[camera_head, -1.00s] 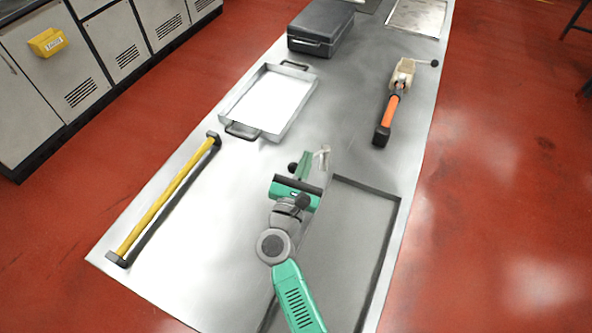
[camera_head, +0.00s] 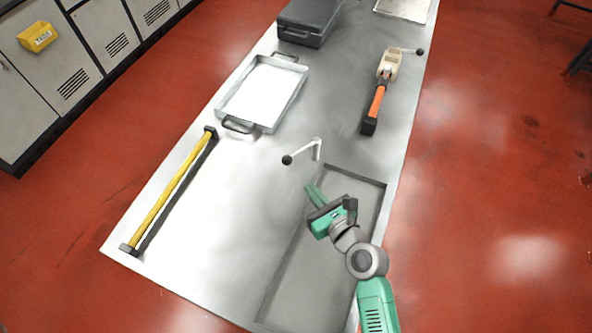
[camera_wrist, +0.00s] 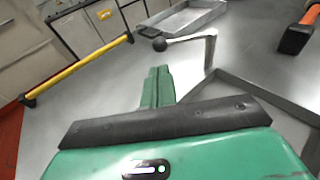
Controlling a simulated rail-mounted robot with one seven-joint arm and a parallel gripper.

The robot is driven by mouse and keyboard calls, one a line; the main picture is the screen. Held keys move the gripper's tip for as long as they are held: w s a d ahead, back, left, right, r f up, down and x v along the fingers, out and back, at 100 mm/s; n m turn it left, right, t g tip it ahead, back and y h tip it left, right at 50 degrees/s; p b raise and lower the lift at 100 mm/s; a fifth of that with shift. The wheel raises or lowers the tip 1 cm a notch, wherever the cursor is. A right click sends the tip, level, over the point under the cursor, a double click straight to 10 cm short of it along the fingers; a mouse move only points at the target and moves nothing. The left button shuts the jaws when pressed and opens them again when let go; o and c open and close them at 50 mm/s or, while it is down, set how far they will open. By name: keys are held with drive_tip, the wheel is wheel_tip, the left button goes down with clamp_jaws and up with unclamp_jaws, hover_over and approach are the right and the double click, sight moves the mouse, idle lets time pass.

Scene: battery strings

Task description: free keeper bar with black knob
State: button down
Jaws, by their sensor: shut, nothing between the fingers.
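The keeper bar is a pale bent bar (camera_head: 304,153) on a short post, with a black knob (camera_head: 287,160) at its left end. It stands just beyond the far edge of the sunken bay in the bench. In the wrist view the knob (camera_wrist: 159,45) and bar (camera_wrist: 188,39) show beyond my fingers. My green gripper (camera_head: 311,189) is shut and empty. It is over the bay's far left part, nearer the camera than the bar and apart from it. Its fingertips (camera_wrist: 158,72) point towards the bar.
A yellow-barred rail (camera_head: 170,190) lies left. A shallow metal tray (camera_head: 240,118), a dark case (camera_head: 310,22) and an orange-handled tool (camera_head: 375,103) lie farther back. The recessed bay (camera_head: 300,260) has raised edges. Bare bench lies left of the bar.

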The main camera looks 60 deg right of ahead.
sight(290, 163)
drive_tip(key=b+x, duration=0.2)
drive_tip(key=x, duration=0.6)
drive_tip(key=shift+w+d+f, duration=0.1)
drive_tip(key=shift+w+d, duration=0.05)
drive_tip(key=shift+w, duration=0.15)
